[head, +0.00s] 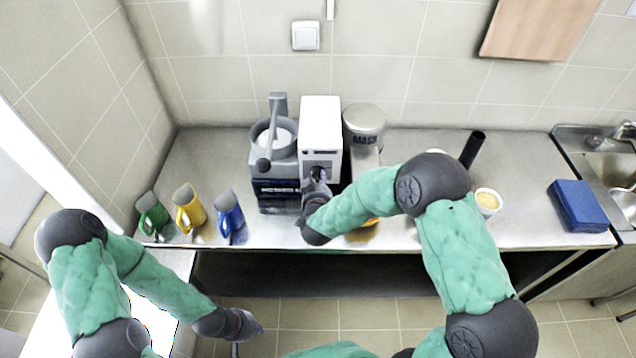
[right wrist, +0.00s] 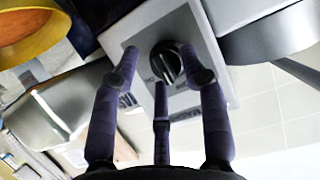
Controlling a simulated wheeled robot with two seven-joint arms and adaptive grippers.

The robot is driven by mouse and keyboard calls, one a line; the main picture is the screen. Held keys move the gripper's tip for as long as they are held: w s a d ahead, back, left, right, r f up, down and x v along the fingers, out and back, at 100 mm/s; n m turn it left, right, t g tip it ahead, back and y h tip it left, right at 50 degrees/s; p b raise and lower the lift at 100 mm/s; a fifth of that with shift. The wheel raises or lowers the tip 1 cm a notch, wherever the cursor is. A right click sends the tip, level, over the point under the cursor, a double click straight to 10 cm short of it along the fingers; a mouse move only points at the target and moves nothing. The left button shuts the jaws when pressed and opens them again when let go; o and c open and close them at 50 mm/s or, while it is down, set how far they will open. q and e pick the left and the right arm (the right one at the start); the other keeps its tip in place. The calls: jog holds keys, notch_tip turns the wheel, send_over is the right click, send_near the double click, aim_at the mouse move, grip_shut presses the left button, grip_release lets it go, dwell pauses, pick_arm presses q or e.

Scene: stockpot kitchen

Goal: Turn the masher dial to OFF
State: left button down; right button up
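The white boxy machine (head: 320,118) stands against the back wall on the steel counter. In the right wrist view its front panel (right wrist: 205,75) carries a round black dial (right wrist: 167,64) with a light pointer mark; the dial's lettering is too small to read. My right gripper (head: 319,180) is in front of this panel. In the right wrist view its fingers (right wrist: 160,68) are spread, with the dial seen between the tips; I cannot tell whether they touch it. My left gripper (head: 248,325) hangs low in front of the counter, away from the machine; its finger opening is unclear.
A grey machine (head: 271,158) with a lever stands just left of the white one, and a canister marked MASH (head: 364,122) just right. Green (head: 152,213), yellow (head: 189,208) and blue (head: 230,214) jugs stand at the left front. A blue block (head: 577,206) lies near the sink.

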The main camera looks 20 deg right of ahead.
jog(key=shift+d+r, duration=0.1)
jog(key=shift+r, duration=0.05)
jog(key=shift+s+r, duration=0.2)
jog(key=shift+s, duration=0.15)
jog(key=v, duration=1.1)
jog(key=shift+a, duration=0.25)
jog(key=shift+f, duration=0.2)
